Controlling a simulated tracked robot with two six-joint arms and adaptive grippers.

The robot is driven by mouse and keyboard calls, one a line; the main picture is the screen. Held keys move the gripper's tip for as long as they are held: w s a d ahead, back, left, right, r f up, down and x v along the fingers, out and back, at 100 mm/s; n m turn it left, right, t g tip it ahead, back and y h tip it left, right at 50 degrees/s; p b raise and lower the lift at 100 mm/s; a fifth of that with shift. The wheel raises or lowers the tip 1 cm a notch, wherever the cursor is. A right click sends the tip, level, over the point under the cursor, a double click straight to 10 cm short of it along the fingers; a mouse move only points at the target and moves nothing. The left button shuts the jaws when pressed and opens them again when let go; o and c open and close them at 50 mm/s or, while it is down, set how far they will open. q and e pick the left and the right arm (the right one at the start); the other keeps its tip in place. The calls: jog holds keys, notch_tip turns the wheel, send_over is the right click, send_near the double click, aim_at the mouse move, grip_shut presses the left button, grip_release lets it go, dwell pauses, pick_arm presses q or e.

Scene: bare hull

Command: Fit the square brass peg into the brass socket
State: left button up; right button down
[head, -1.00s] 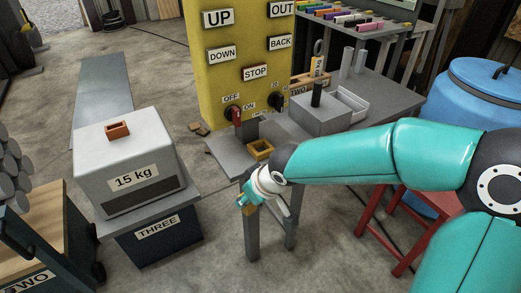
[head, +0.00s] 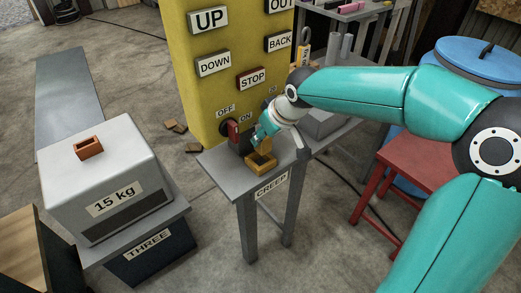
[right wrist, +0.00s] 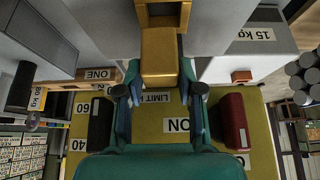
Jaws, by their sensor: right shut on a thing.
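The square brass peg (head: 264,145) is held by my right gripper (head: 263,136), which points down over the corner of the grey bench. In the right wrist view the peg (right wrist: 160,55) sits between the two fingertips of the right gripper (right wrist: 160,92). The brass socket (head: 261,165) is on the bench top right under the peg. It also shows at the top edge of the right wrist view (right wrist: 163,6), with a dark opening facing the peg. The peg's lower end is at the socket's mouth; I cannot tell whether it is inside. My left gripper is not in view.
The yellow panel (head: 225,90) with a red switch (head: 233,131) stands close behind the gripper. The grey bench (head: 222,170) has bare room left of the socket. A 15 kg box (head: 105,165) stands left; a red stool (head: 405,165) and blue barrel (head: 475,75) stand right.

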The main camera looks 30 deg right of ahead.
aim_at(265, 148)
jog(key=shift+w+a+f, duration=0.15)
jog(key=shift+f, duration=0.35)
jog(key=shift+w+a+f, duration=0.1)
jog(key=shift+w+f, duration=0.05)
jog(key=shift+f, duration=0.3)
jog(key=f, duration=0.3)
jog(key=shift+s+a+f, duration=0.2)
jog(key=shift+s+f, duration=0.1)
jog(key=shift+s, duration=0.05)
jog(key=shift+f, duration=0.2)
jog(key=c, duration=1.1)
grip_release()
jog(key=o, duration=0.4)
jog(key=shift+w+d, duration=0.15)
jog(key=shift+w, duration=0.1)
jog(key=shift+r, duration=0.15)
